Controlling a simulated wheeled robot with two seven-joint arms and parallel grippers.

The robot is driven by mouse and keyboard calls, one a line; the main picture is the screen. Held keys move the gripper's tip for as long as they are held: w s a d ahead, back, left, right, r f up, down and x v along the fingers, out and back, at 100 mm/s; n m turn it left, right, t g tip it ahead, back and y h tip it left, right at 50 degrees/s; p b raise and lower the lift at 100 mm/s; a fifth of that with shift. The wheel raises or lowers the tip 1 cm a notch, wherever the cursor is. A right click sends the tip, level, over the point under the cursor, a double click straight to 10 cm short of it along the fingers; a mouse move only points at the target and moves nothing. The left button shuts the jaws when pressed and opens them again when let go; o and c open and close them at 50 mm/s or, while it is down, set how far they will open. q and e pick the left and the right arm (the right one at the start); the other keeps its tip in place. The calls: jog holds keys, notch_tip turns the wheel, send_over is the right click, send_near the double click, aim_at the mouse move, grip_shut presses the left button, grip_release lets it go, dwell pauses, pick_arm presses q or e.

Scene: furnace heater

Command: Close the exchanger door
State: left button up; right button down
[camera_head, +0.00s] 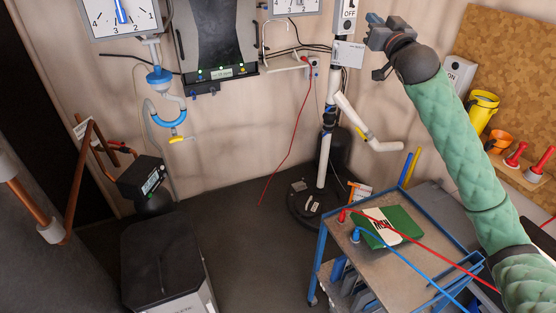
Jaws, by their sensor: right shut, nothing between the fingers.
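No part in view is clearly marked as the exchanger door, so I cannot tell which it is. A dark panel (212,28) with a small display along its lower edge is on the back wall at the top, cut off by the picture's edge. My right gripper (378,28) is at the upper right, shut and empty, in front of the wall beside the white box marked OFF (347,14). My green-sleeved right arm reaches up to it from the lower right. My left gripper is out of view.
A blue-framed cart (335,228) with a green-and-white box (388,227) and red and blue hoses stands at lower right. A dark grey cabinet (163,262) stands at lower left. A white pipe stand (325,160) rises at the wall. Bare floor (250,240) lies between cabinet and cart.

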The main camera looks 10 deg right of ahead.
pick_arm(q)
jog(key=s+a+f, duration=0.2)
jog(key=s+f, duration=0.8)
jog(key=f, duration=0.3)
pick_arm(e)
jog(key=s+d+r+n+t+y, duration=0.1)
jog(key=s+d+r+t+y, duration=0.15)
jog(key=r, duration=0.85)
jog(key=s+d+r+n+t+y, duration=0.1)
jog(key=s+d+r, duration=0.2)
jog(key=r, duration=0.9)
jog(key=s+d+r+t+y, duration=0.1)
jog(key=s+d+r+y, duration=0.15)
jog(key=r, duration=0.85)
jog(key=w+a+r+h+p, duration=0.1)
jog(key=w+a+r+p, duration=0.1)
jog(key=w+r+p, duration=0.55)
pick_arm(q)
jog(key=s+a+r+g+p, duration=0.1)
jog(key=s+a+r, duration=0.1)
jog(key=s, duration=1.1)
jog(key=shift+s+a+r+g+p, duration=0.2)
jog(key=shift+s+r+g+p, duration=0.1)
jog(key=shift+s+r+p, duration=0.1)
pick_arm(e)
jog(key=shift+w+a+f, duration=0.1)
jog(key=shift+w+f, duration=0.05)
jog(key=shift+f, duration=0.85)
jog(key=shift+w+f, duration=0.15)
jog(key=shift+f, duration=0.8)
